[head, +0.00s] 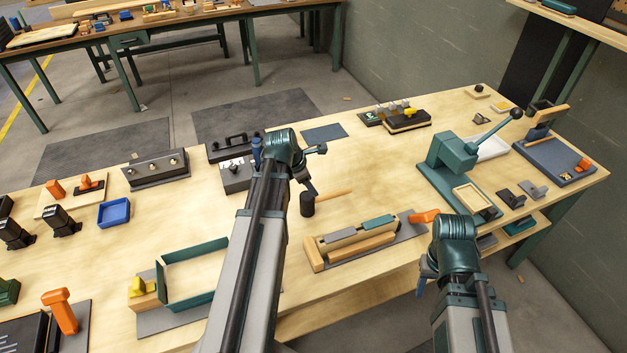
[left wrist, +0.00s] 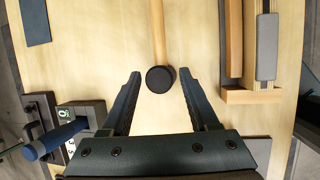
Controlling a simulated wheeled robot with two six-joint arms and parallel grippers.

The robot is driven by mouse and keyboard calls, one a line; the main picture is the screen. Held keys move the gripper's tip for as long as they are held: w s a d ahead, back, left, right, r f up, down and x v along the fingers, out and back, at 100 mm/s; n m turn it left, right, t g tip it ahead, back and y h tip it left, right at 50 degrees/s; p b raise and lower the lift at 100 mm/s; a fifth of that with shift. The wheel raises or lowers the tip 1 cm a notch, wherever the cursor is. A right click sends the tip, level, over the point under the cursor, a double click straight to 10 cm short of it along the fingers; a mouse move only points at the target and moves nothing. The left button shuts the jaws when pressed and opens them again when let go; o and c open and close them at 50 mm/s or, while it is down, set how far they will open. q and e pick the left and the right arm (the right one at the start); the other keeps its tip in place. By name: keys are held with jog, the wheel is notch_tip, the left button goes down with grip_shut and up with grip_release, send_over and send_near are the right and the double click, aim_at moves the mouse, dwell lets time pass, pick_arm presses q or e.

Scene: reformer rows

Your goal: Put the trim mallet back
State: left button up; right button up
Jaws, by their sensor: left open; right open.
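The trim mallet (head: 333,196) lies on the bench, with a round black head and a pale wooden handle pointing right in the head view. In the left wrist view, the mallet head (left wrist: 158,80) is between the fingertips of my left gripper (left wrist: 160,73), with a gap to each finger. The handle runs away toward the top of that view. My left gripper (head: 309,184) is open and empty, just above the mallet head. My right gripper (head: 421,284) is at the bench's front edge, partly hidden by its own wrist; it is open.
A wooden fixture with grey and green blocks (head: 363,242) stands in front of the mallet. A green lever press (head: 452,158) stands to the right. A grey box with a blue-handled lever (head: 236,175) is left of the mallet. Bench behind the mallet is mostly clear.

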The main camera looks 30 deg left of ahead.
pick_arm(q)
jog(key=shift+s+r, duration=0.15)
jog(key=shift+r, duration=0.25)
jog(key=shift+f, duration=0.1)
jog(key=s+d+m+g+y, duration=0.1)
jog(key=s+d+m, duration=0.4)
jog(key=d+m, duration=0.4)
jog(key=s+d+f+m+g+y, duration=0.1)
jog(key=s+d+m, duration=0.4)
jog(key=d+m, duration=0.5)
jog(key=s+d+m+g, duration=0.2)
jog(key=s+d+m, duration=0.3)
jog(key=d+m, duration=0.5)
jog(key=shift+s+f+m+g+y, duration=0.15)
jog(key=shift+f+m+g+y, duration=0.25)
jog(key=shift+m, duration=0.8)
